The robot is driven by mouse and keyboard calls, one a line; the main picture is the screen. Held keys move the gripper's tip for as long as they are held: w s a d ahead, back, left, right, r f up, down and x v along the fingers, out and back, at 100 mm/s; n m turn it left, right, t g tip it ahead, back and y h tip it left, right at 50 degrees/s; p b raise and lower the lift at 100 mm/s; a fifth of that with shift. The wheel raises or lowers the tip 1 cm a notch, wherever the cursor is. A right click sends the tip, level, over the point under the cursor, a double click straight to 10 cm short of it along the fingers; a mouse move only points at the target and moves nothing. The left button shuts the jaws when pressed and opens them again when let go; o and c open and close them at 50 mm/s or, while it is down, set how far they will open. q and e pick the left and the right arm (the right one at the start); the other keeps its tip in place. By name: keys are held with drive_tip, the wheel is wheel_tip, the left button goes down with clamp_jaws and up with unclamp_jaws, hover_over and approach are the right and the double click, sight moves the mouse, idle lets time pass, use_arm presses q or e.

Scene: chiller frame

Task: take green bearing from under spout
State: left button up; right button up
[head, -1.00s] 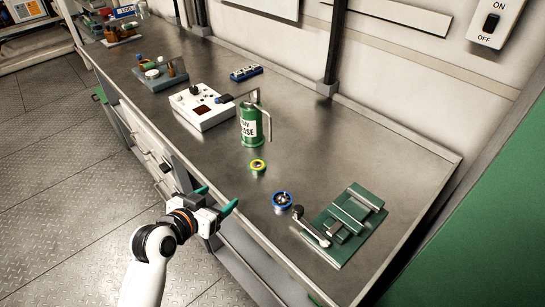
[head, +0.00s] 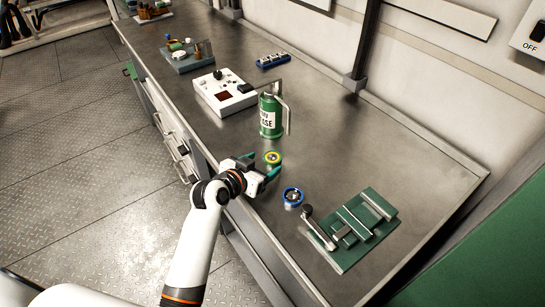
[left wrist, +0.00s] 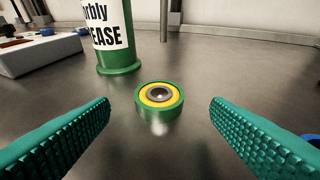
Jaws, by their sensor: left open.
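The green bearing (head: 273,158) has a yellow inner ring and lies flat on the steel bench, just in front of the green grease can (head: 270,118). In the left wrist view the bearing (left wrist: 160,99) sits centred ahead of the two fingers, apart from both. My left gripper (head: 262,176) is open and empty, with teal ridged fingers, low over the bench's front edge close to the bearing. The left wrist view shows its fingers wide apart (left wrist: 160,135). The grease can (left wrist: 112,35) stands behind the bearing. My right gripper is not in view.
A blue-rimmed bearing (head: 292,196) lies right of the gripper, beside a green fixture (head: 352,228) with a black-knobbed lever. A white control box (head: 222,93) stands left of the can. The bench right of the can is clear.

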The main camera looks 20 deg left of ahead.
sight(271, 158)
use_arm(q)
drive_tip(key=shift+x, duration=1.95)
drive_tip(key=shift+r, duration=0.1)
drive_tip(key=shift+c, duration=0.3)
drive_tip(key=c, duration=1.2)
